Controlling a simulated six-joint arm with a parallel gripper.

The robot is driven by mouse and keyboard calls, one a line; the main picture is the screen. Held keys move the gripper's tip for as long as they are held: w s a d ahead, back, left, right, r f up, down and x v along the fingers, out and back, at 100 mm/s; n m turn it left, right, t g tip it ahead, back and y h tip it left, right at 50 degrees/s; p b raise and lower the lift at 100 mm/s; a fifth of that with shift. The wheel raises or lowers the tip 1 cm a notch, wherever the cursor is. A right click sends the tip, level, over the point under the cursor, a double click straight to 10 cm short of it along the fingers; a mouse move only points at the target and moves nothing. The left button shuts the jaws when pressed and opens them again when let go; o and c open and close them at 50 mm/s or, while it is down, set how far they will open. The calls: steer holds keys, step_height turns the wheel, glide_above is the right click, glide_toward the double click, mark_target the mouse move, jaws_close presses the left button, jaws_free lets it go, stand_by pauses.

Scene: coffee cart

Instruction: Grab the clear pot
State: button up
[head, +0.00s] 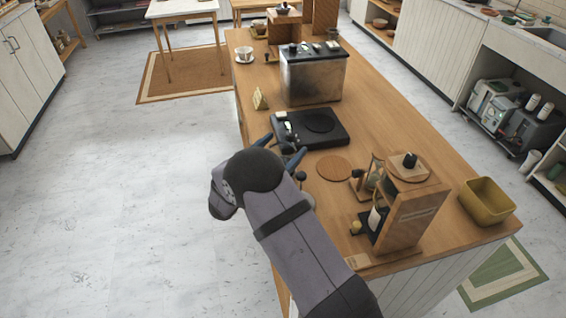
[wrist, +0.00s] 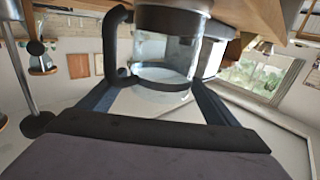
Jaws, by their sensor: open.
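The clear pot (wrist: 165,52) is large in the wrist view, a glass body with black bands and a black handle (wrist: 112,45) on its left. My gripper (wrist: 157,88) is open, with one blue finger on each side of the lower part of the glass as pictured. I cannot tell whether the fingers touch it. In the head view my gripper (head: 281,149) is at the left edge of the wooden counter, just in front of a black hot plate (head: 318,125). My arm hides most of the pot there.
A steel box machine (head: 313,78) stands behind the hot plate. A round cork mat (head: 334,168), a wooden coffee machine (head: 415,215) and a yellow bin (head: 487,202) are to the right. A small card stand (head: 260,98) is near the left edge. Open floor lies left of the counter.

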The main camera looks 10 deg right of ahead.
steer(key=shift+p+x, duration=0.45)
steer(key=shift+x, duration=1.25)
steer(key=shift+c, duration=0.7)
steer(key=c, duration=1.7)
steer(key=shift+r, duration=0.1)
step_height(320, 180, up, 10)
steer(key=b, duration=0.2)
glide_above(289, 141)
steer(key=shift+s, duration=0.15)
